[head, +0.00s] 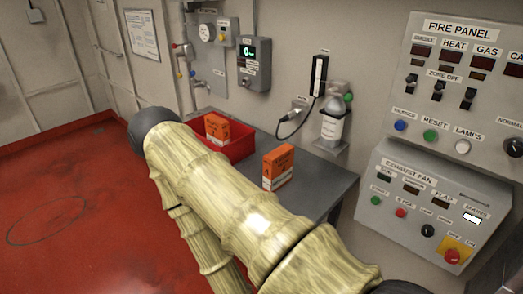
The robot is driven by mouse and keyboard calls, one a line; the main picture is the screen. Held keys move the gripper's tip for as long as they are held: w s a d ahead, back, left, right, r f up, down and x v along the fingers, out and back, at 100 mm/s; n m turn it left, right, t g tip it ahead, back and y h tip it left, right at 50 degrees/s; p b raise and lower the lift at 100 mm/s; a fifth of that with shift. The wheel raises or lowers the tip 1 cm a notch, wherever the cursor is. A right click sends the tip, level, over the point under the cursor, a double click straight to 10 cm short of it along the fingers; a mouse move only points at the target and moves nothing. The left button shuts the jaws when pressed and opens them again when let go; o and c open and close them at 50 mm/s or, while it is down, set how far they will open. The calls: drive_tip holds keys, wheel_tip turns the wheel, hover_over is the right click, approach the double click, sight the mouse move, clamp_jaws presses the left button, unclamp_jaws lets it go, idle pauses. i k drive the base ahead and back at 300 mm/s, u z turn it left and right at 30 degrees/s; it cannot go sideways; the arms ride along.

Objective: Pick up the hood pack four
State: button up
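Two orange packs show in the head view, and their print is too small to read, so I cannot tell which one is hood pack four. One orange pack (278,168) stands upright on the grey bench, right of the red tray. Another orange pack (216,128) stands in the red tray (241,145). My pale, ringed arm crosses the middle of the view and hides the near part of the bench and part of the tray. My gripper does not show.
The grey bench (327,187) stands against the wall. A bottle (332,118) sits in a wall bracket above it, beside a corded black handset (319,75). The fire panel (465,90) and exhaust fan box (432,200) are at right. Red floor (70,200) is open at left.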

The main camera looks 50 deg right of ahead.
sight(278, 165)
drive_tip(key=z, duration=0.45)
drive_tip(key=i, duration=0.75)
drive_tip(key=z, duration=1.15)
drive_tip(key=i, duration=0.35)
drive_tip(key=z, duration=0.35)
